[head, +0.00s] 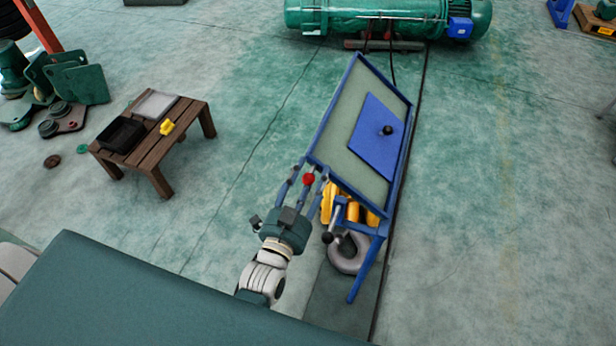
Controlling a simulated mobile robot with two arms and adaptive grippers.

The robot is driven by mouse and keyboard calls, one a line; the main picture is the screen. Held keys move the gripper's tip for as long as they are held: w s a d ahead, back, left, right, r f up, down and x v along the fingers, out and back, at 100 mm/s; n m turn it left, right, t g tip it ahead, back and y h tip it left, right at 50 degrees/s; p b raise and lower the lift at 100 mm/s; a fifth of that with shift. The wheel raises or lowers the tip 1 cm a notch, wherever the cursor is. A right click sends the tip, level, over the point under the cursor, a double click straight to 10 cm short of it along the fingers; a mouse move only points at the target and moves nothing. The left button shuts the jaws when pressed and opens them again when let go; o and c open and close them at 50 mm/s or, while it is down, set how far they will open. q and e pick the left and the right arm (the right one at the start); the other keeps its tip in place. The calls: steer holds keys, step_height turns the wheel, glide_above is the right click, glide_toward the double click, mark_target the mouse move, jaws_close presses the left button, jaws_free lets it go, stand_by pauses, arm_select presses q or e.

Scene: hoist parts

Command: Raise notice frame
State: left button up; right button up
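The notice frame (396,180) is a blue-edged board with a grey-green panel, a blue sheet (374,138) and a black knob (388,130). It stands tilted, right of the middle in the head view, with a blue leg below it. A red ball knob (308,179) shows at its lower left corner. My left gripper (310,172) reaches up to this corner, its fingers spread on either side of the red knob with gaps showing; it looks open. Whether a finger touches the knob or frame I cannot tell. My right gripper is not in view.
A grey hook (347,255) with yellow parts (353,212) sits under the frame's lower end. A green hoist motor (345,15) lies behind. A low wooden table (160,150) with a black tray (121,135) stands left. The floor at right is clear.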

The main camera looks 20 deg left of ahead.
arm_select(q)
steer(key=shift+d+f, duration=0.1)
steer(key=shift+d, duration=0.05)
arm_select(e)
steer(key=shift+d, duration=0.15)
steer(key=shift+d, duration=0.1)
arm_select(q)
steer(key=shift+f, duration=0.15)
steer(key=s, duration=1.2)
steer(key=shift+a, duration=0.2)
